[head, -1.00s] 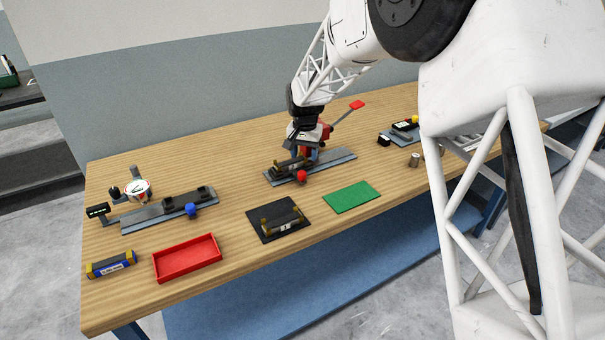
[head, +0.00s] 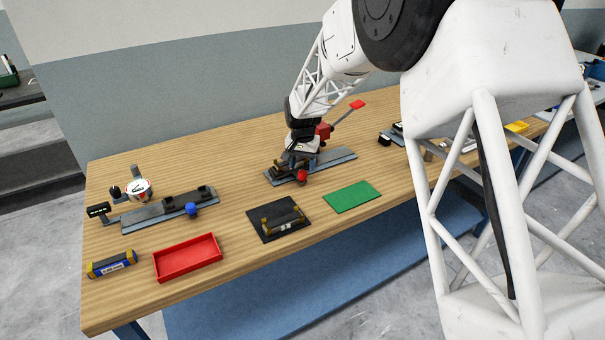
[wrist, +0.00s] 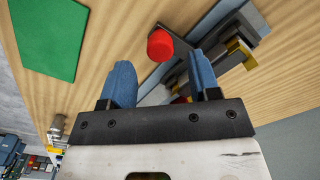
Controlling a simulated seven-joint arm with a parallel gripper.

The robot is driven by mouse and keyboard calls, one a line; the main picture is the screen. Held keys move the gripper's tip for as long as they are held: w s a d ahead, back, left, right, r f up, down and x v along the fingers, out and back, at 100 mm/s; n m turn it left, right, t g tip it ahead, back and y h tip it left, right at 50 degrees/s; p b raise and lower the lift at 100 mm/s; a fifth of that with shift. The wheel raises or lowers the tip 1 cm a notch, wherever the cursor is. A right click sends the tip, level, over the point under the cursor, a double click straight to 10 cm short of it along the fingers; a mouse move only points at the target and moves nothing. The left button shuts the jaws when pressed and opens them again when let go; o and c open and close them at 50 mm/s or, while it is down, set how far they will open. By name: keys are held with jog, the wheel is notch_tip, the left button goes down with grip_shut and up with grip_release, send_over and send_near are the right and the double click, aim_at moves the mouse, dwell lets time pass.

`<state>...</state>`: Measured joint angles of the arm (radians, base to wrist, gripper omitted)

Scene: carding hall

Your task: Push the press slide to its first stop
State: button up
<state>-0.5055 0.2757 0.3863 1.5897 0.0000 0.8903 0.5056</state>
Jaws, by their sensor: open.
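The press (head: 335,158) stands at the back middle of the bench as a grey rail with a red knob (head: 302,176) at its front side and a red-tipped lever (head: 357,104) behind. I cannot tell which part is the slide; my gripper (head: 297,162) hides much of the rail's left part. In the wrist view, the gripper's blue fingers (wrist: 163,72) are apart with nothing held between them. The red knob (wrist: 160,46) shows beyond the gap between the fingertips. A dark part with brass-coloured ends (wrist: 236,50) lies beside the right finger.
A second rail with a blue knob (head: 191,209) stands at left, near a round dial (head: 138,189). In front are a red tray (head: 160,265), a blue-and-yellow part (head: 112,264), a black mat (head: 262,235) bearing a dark part, and a green mat (head: 370,196).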

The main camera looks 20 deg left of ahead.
aim_at(303, 172)
jog(key=shift+f, duration=2.1)
grip_shut()
jog(key=shift+w+d, duration=0.1)
